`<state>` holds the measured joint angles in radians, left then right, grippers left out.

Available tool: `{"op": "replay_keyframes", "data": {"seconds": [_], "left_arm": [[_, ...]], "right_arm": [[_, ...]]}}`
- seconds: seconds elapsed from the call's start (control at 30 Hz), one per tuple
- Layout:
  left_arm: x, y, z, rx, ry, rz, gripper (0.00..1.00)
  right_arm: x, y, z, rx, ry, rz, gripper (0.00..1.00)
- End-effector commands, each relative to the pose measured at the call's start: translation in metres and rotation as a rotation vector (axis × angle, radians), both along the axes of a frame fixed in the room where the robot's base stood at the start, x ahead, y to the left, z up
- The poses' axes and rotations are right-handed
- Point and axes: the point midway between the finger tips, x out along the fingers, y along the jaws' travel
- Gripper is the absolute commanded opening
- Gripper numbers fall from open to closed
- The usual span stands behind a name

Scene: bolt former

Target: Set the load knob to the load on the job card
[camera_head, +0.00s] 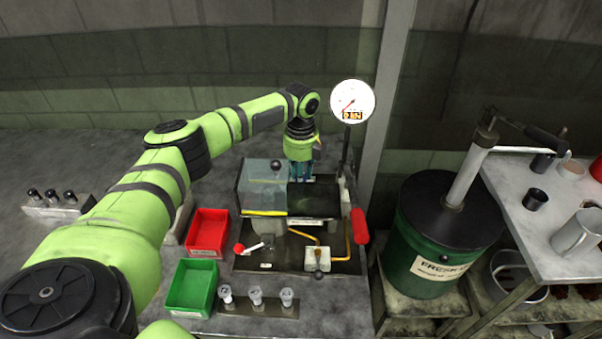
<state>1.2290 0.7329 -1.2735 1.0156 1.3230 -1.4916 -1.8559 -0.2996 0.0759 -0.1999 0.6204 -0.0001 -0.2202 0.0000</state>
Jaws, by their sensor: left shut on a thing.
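The bolt former (305,258) stands on the bench with a clear guard box (262,195) on top. My left arm reaches over from the left, and my left gripper (300,177) points down at the back of the machine, beside the guard. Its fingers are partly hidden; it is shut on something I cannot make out. The load knob cannot be told for certain. A round gauge (352,98) with a red needle and a small orange readout stands behind the machine; the digits are too small to read surely. No readable job card shows. My right gripper is not in view.
A red bin (208,232) and a green bin (191,288) sit left of the machine. A red handle (359,225) is at the machine's right. A green drum (430,270) and a cluttered shelf (545,225) stand further right.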

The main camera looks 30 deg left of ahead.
Motion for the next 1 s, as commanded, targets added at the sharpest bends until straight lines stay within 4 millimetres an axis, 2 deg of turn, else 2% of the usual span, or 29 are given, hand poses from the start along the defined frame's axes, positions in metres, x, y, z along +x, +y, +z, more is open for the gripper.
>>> {"op": "replay_keyframes", "data": {"seconds": [0.87,0.9,1.0], "left_arm": [[-0.0005,0.0001,-0.0001,0.0,0.002,0.0,0.0],[-0.0005,0.0001,-0.0002,0.0,0.002,0.0,0.39],[-0.0005,0.0002,-0.0002,0.0,0.002,0.0,0.41]], "right_arm": [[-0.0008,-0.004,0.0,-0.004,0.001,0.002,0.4],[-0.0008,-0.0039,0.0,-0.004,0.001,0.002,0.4],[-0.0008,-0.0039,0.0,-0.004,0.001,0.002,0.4]]}}
